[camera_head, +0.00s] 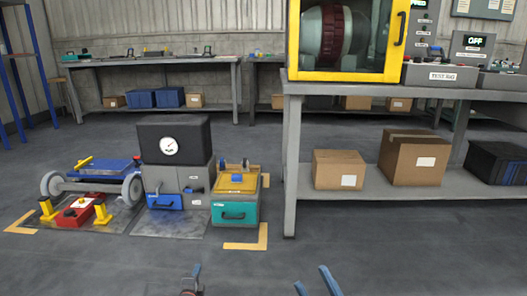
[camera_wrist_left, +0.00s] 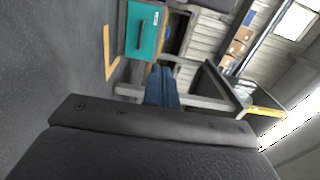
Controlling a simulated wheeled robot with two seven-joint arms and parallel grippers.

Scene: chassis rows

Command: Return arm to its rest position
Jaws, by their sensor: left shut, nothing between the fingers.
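My left gripper (camera_head: 196,271) shows at the bottom edge of the head view, low over the bare floor. In the left wrist view the shut blue fingers (camera_wrist_left: 161,87) point towards the benches. My right gripper (camera_head: 312,282) is at the bottom edge, further right, with its two blue fingers apart and nothing seen between them. Most of both arms is out of view.
A chassis row stands at left: a wheeled blue cart (camera_head: 100,168), a grey block with a gauge (camera_head: 170,140) and a teal box (camera_head: 234,213), which also shows in the left wrist view (camera_wrist_left: 141,30). A workbench (camera_head: 290,160) stands at right. The front floor is clear.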

